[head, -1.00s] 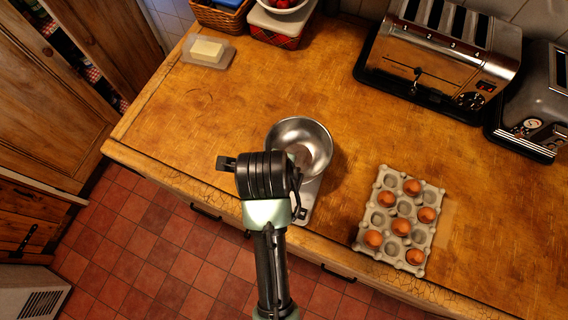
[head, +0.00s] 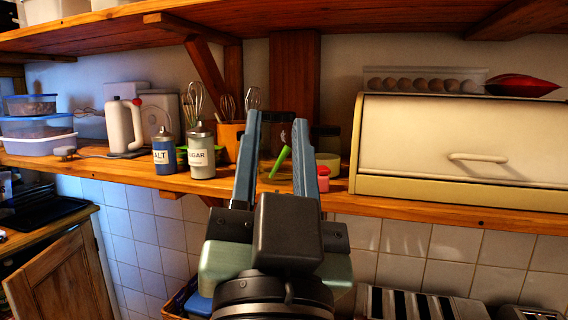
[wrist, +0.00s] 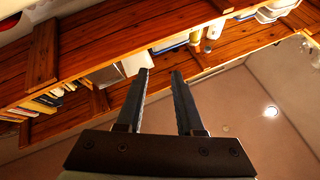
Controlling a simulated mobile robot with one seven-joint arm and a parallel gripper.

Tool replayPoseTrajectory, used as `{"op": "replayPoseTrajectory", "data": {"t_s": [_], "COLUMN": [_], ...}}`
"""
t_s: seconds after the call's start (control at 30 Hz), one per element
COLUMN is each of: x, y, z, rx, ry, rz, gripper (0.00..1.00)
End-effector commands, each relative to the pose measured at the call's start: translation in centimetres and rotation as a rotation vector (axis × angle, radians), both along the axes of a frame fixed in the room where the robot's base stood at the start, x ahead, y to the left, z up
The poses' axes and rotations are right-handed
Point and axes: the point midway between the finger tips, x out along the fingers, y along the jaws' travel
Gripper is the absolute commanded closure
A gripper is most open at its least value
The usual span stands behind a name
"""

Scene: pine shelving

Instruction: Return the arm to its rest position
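My gripper (head: 277,120) points upward in the middle of the head view, in front of the pine shelf (head: 130,172). Its two fingers stand apart with nothing held between them. Shelf items show behind the gap, including a green-handled thing (head: 281,160). In the wrist view my gripper (wrist: 160,72) also has its fingers apart and empty, with shelf boards and ceiling beyond. I see no contact with the shelf, though the exact distance is hard to tell.
On the shelf stand a salt jar (head: 164,152), a sugar jar (head: 201,152), a white hand mixer (head: 124,126), stacked tubs (head: 38,126) and a cream bread bin (head: 440,150). An upper shelf (head: 100,25) runs above. A toaster (head: 420,305) is below right.

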Motion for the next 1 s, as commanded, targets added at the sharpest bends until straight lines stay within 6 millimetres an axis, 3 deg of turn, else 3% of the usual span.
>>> {"op": "replayPoseTrajectory", "data": {"t_s": [0.03, 0.1, 0.3, 0.57, 0.83, 1.0], "x": [-1.7, -3.4, -5.1, -5.0, -4.9, -4.9], "y": [-0.3, -0.4, -0.6, -0.6, -0.5, -0.4], "z": [2.4, 4.4, 6.2, 6.1, 1.1, 0.4], "rx": [-0.062, -0.127, -0.189, -0.187, -0.185, -0.183], "ry": [-0.084, -0.164, -0.239, -0.234, -0.233, -0.233], "rz": [-0.048, -0.103, -0.164, -0.161, -0.154, -0.151], "gripper": [0.64, 0.64, 0.64, 0.64, 0.64, 0.64]}}
